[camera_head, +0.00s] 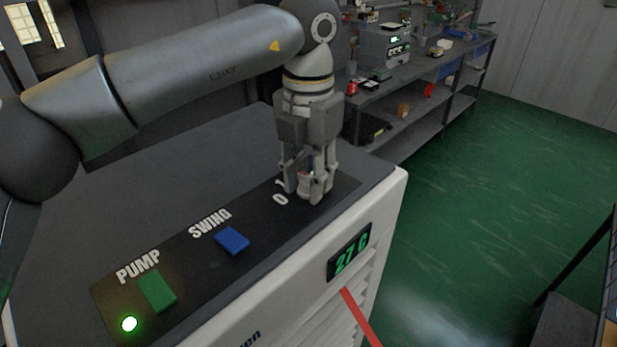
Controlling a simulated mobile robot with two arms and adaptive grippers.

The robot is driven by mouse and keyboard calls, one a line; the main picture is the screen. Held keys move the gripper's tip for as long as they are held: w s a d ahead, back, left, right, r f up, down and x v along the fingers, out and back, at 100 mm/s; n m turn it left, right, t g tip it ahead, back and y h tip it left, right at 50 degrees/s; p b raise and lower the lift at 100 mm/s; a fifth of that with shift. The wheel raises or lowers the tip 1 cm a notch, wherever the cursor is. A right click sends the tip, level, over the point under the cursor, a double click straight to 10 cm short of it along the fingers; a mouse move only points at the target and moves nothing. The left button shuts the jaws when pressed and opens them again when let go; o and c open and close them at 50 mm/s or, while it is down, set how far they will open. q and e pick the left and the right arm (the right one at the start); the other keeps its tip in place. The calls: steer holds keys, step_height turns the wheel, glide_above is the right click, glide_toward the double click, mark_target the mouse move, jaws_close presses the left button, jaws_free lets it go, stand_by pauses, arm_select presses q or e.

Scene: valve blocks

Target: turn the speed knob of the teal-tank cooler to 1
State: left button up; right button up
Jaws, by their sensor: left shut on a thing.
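The cooler is a white box with a dark grey top (150,185) and a black control panel (268,232) along its front edge. My left gripper (308,192) points straight down at the panel's right end. It is shut on the speed knob, which is mostly hidden between the fingers. The marks 0 and 1 show just left of the fingers; any other marks are hidden. A blue SWING switch (232,240) and a green PUMP switch (157,292) lie further left. A green light (129,324) glows beside PUMP. The tank is not in view. My right gripper is not in view.
A green display (349,253) on the cooler's front reads about 27 C. A red strip (360,318) sticks out below it. A workbench (425,70) with tools and boxes stands behind.

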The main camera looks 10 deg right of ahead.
mark_target(309, 176)
arm_select(q)
steer(key=m, duration=0.6)
steer(key=shift+b, duration=0.35)
steer(key=shift+m, duration=0.3)
steer(key=o, duration=1.2)
steer(key=shift+c, duration=0.2)
step_height(309, 176, up, 12)
